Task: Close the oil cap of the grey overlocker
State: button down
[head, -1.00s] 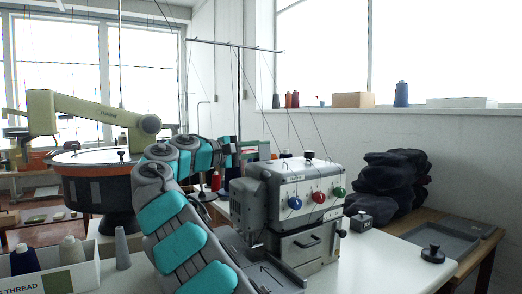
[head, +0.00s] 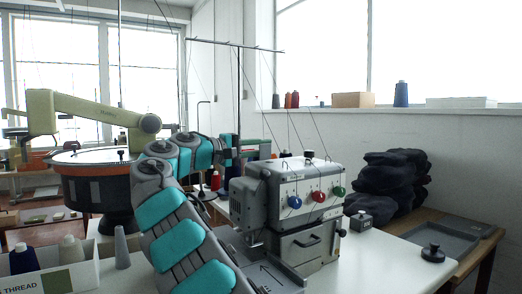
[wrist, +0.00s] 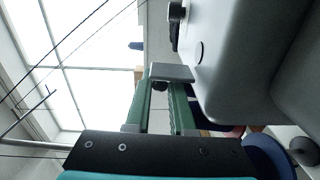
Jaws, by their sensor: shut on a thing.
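The grey overlocker (head: 300,190) stands on the white table, with blue, red and green dials on its front. A black knob (head: 308,154) is on its top.
A thread box (head: 50,275) and a grey cone (head: 121,248) are at front left. Dark folded cloth (head: 392,185) is piled behind. Thin threads run down from the stand above.

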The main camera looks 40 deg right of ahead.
jog(key=m+b, duration=0.1)
jog(key=m, duration=0.1)
jog(key=s+m+b, duration=0.1)
jog(key=m, duration=0.1)
jog(key=s+m+b, duration=0.1)
jog(key=m, duration=0.1)
jog(key=shift+m+b, duration=0.3)
jog(key=shift+m, duration=0.1)
jog(key=shift+s, duration=0.1)
jog(key=shift+r, duration=0.1)
jog(key=c, duration=1.1)
grip_release()
jog(key=shift+o, duration=0.2)
jog(key=shift+a, duration=0.1)
jog(key=a, duration=0.7)
jog(key=shift+w+a+p, duration=0.25)
jog(key=shift+a+p, duration=0.15)
jog(key=shift+o, duration=0.3)
